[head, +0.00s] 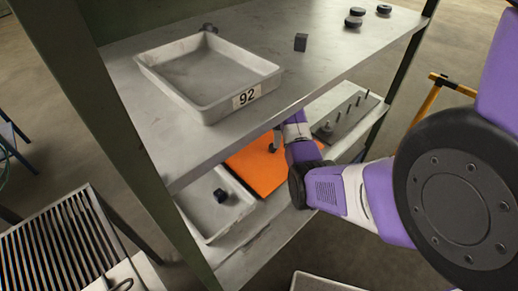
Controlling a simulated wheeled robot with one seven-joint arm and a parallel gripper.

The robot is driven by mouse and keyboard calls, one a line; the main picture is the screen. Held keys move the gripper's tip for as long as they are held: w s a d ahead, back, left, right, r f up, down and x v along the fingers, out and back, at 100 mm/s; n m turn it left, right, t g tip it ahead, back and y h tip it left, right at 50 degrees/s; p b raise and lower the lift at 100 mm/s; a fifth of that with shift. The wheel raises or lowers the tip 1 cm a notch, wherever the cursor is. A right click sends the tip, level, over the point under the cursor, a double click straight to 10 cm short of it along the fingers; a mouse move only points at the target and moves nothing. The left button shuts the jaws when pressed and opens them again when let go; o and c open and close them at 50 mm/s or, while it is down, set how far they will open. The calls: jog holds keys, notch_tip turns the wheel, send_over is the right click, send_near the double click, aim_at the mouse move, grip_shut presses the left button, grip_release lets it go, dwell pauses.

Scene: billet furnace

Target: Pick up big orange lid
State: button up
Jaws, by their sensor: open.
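The big orange lid (256,168) lies on the lower shelf, partly under the upper shelf's edge. It looks flat, with a small dark upright part, perhaps a handle, near its right side. My purple and white arm reaches in from the right. My gripper (276,142) is at the lid's right side, close to that dark part. The fingers are small and partly hidden by the shelf edge and my wrist. They look open. I cannot tell whether they touch the lid.
A grey tray (147,66) marked 92 stands on the upper shelf (330,50), above the lid. A pegged plate (345,118) lies to the right. A green post (75,70) stands at left.

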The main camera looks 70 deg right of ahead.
aim_at(273, 150)
jog(key=shift+w, duration=0.15)
jog(key=shift+f, duration=0.25)
jog(key=shift+w+d+f+p, duration=0.2)
jog(key=shift+f+p, duration=0.1)
jog(key=shift+f, duration=1.4)
jog(key=shift+w+d+f+p, duration=0.15)
jog(key=shift+f+p, duration=0.15)
jog(key=shift+f, duration=1.35)
jog(key=shift+a, duration=0.1)
grip_shut()
